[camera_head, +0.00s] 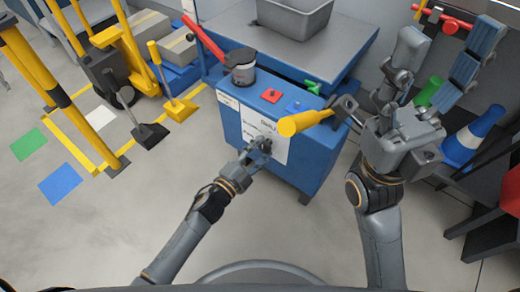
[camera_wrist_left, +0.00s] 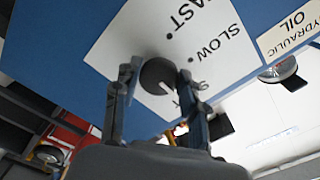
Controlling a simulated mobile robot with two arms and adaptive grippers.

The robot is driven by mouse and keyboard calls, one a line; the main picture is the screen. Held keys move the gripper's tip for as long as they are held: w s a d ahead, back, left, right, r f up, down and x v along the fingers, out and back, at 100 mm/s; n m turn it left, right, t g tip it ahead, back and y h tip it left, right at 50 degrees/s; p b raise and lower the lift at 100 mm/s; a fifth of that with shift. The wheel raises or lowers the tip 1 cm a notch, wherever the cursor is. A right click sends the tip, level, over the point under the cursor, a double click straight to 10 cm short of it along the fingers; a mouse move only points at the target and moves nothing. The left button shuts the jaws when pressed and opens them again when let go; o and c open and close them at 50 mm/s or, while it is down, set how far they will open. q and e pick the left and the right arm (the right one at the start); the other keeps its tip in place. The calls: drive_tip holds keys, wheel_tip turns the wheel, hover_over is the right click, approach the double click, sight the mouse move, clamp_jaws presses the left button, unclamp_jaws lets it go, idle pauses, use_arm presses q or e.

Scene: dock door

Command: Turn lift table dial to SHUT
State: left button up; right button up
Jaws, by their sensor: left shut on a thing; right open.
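The lift table's blue cabinet (camera_head: 300,168) carries a white label plate (camera_head: 262,130) on its front. In the left wrist view the round black dial (camera_wrist_left: 157,77) sits on this plate. Its white mark points lower right, toward a label beginning with S that my finger partly covers. "SLOW" (camera_wrist_left: 220,47) and part of "FAST" show above it. My left gripper (camera_head: 264,141) is shut on the dial, one finger on each side; in the head view it hides the dial. My right gripper (camera_head: 450,35) is open and empty, raised right of the cabinet.
A yellow handle (camera_head: 305,122) sticks out before the cabinet, right of my left gripper. A red button (camera_head: 271,95) and a dark-topped canister (camera_head: 241,68) sit on the cabinet. Yellow posts (camera_head: 60,95) stand left. A blue-white cone (camera_head: 473,135) is at right. Floor at left front is clear.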

idle(0.3)
use_arm(q)
drive_tip(key=o, duration=1.1)
drive_tip(key=shift+o, duration=0.2)
drive_tip(key=shift+s, duration=0.15)
drive_tip(key=v, duration=1.1)
drive_tip(key=shift+s+a, duration=0.25)
drive_tip(key=shift+s, duration=0.05)
